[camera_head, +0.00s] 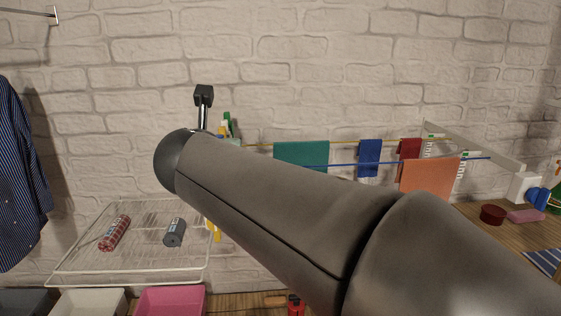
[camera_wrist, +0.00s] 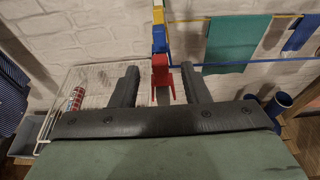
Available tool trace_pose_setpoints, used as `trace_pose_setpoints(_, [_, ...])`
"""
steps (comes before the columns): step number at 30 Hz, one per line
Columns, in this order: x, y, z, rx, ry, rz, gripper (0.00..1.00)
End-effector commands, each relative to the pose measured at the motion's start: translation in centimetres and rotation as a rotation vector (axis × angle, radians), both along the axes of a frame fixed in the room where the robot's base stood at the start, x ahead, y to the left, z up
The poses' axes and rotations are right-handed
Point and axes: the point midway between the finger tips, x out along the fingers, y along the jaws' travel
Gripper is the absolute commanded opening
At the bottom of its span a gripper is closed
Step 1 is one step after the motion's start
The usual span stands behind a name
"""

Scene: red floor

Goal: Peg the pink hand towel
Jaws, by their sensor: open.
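In the wrist view my gripper (camera_wrist: 159,68) is open, its two dark fingers spread either side of a red peg (camera_wrist: 160,72). The red peg's prongs point down between the fingers; I cannot tell whether they touch it. A blue peg (camera_wrist: 159,40) and a yellow peg (camera_wrist: 158,16) sit above it in a column. In the head view a salmon-pink towel (camera_head: 428,175) hangs over the blue line at the right, far from my gripper.
A teal towel (camera_head: 301,155), a blue towel (camera_head: 369,157) and a dark red towel (camera_head: 409,148) hang on the lines. A wire rack (camera_head: 85,262) holds two rolled items at left. A flat pink item (camera_head: 526,216) and red bowl (camera_head: 492,216) stand at right.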

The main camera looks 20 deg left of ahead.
Motion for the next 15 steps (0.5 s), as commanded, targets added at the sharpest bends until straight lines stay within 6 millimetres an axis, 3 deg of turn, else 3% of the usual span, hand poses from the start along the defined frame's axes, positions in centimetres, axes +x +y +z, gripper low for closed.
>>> trace_pose_setpoints(6, [2.8, 1.5, -0.8, -0.002, 0.000, -0.001, 0.42])
trace_pose_setpoints(15, [3.4, 1.8, -1.1, 0.000, 0.000, -0.001, 0.42])
